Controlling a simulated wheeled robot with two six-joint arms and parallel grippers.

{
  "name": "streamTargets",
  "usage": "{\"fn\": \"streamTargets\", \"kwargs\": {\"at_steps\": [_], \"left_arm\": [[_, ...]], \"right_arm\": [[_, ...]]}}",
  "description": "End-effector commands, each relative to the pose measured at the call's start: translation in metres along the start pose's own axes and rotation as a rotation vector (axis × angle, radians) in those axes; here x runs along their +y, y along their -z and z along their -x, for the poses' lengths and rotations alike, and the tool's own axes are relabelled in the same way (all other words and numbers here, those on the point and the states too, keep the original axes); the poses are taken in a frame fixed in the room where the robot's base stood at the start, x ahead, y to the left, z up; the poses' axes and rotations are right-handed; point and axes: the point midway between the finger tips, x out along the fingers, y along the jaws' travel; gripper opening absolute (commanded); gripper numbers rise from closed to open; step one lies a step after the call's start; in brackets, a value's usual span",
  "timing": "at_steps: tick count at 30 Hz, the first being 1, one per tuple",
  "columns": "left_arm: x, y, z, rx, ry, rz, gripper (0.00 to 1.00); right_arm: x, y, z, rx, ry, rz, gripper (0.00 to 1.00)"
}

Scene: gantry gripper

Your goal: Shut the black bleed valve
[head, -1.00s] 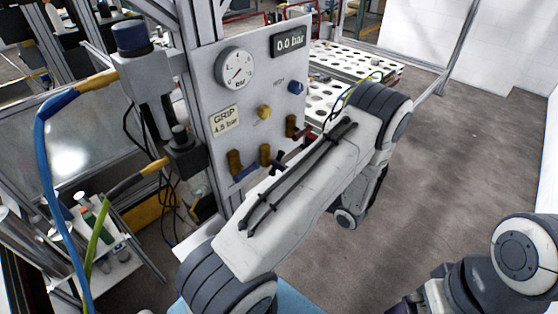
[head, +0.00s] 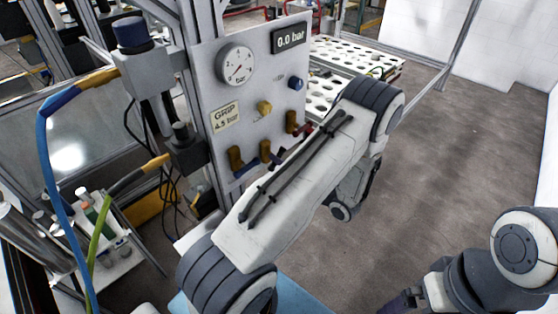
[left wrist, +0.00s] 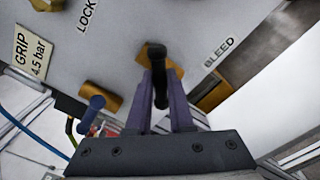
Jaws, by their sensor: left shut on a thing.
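The black bleed valve's black handle (left wrist: 158,72) stands out from its brass body (left wrist: 145,52) in the left wrist view, with the BLEED label to its right. My left gripper (left wrist: 160,98) is shut on this handle, its two purple fingers along either side. In the head view the valve's brass body (head: 265,150) shows on the grey panel, but my forearm hides most of the handle and gripper. My right gripper (head: 402,301) is only partly in view at the bottom, its fingers unclear.
A blue-handled valve (left wrist: 92,104) is close left of the black one. Another brass valve (head: 292,122) sits up and right on the panel (head: 215,90). The dial gauge (head: 236,65) is above; the display (head: 290,39) reads 0.0 bar. Open floor lies right.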

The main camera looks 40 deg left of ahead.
Motion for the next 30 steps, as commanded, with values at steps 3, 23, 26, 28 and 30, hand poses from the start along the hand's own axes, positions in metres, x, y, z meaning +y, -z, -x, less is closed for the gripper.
{"fn": "streamTargets", "kwargs": {"at_steps": [3,23,26,28,30], "left_arm": [[0.001,-0.001,0.000,-0.002,0.001,-0.043,0.00],[0.001,-0.002,0.001,-0.004,0.001,-0.598,0.00],[0.001,-0.002,0.001,-0.004,0.001,-0.678,0.00],[0.000,-0.002,0.001,-0.004,0.001,-0.731,0.00],[0.000,-0.002,0.001,-0.004,0.001,-0.777,0.00]], "right_arm": [[0.000,0.000,0.004,0.000,0.000,0.000,1.00],[-0.002,0.002,0.028,0.000,0.000,0.005,1.00],[-0.002,0.002,0.031,0.000,0.000,0.005,1.00],[-0.002,0.002,0.032,0.000,0.000,0.006,1.00],[-0.002,0.002,0.034,0.000,0.000,0.006,1.00]]}}
